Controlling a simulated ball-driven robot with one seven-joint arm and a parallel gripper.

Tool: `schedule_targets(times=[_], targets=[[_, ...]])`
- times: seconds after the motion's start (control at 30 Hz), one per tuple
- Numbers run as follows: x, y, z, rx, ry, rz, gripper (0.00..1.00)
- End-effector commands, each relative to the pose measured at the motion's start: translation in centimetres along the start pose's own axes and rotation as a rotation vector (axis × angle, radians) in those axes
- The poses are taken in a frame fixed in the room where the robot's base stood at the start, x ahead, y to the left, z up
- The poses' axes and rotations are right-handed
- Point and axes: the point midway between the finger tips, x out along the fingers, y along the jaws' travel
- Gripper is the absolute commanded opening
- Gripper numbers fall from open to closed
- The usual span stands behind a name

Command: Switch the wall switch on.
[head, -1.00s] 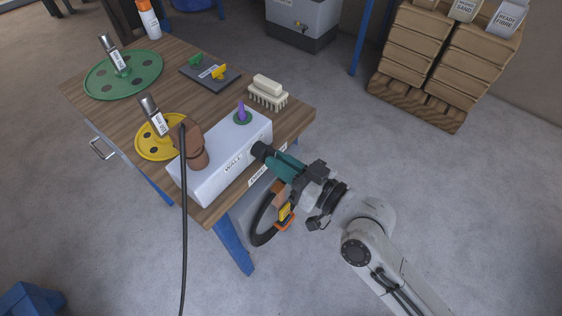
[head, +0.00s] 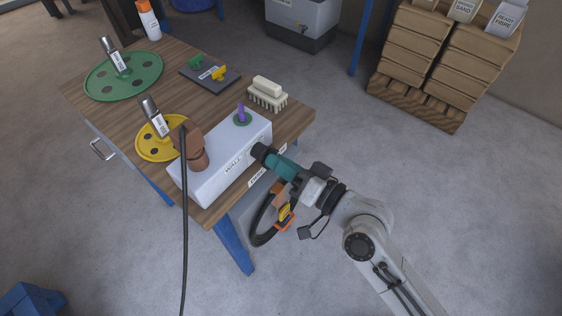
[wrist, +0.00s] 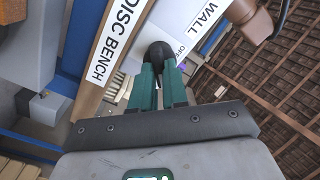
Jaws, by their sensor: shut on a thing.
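The wall switch is a long white box labelled WALL (head: 205,183) along the bench's near edge. A round black knob (head: 258,151) sticks out of its front face; it also shows in the wrist view (wrist: 160,54), beside a small OFF label (wrist: 181,50). My gripper (head: 265,155) has its teal fingers closed on this knob; in the wrist view both fingertips (wrist: 160,68) meet at it. The fingers partly hide the knob, and I cannot tell its exact turn. A brown plug (head: 192,148) with a black cable and a purple peg on a green base (head: 241,116) sit on the box.
The wooden bench (head: 105,115) carries a green disc (head: 135,78), a yellow disc (head: 152,152), a dark plate (head: 210,72) and a cream brush (head: 267,94). An orange item with a black loop (head: 286,217) hangs below my gripper.

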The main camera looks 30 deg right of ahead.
Motion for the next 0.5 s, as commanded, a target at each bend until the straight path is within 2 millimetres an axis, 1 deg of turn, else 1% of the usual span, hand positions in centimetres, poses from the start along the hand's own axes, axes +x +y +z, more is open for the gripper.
schedule_targets(times=[0.37, 0.4, 0.5], targets=[[-0.03, 0.08, 0.04, 0.007, -0.001, 0.001, 0.00], [-0.03, 0.08, 0.04, 0.006, -0.001, 0.001, 0.17], [-0.03, 0.07, 0.04, 0.006, -0.001, 0.001, 0.26]])
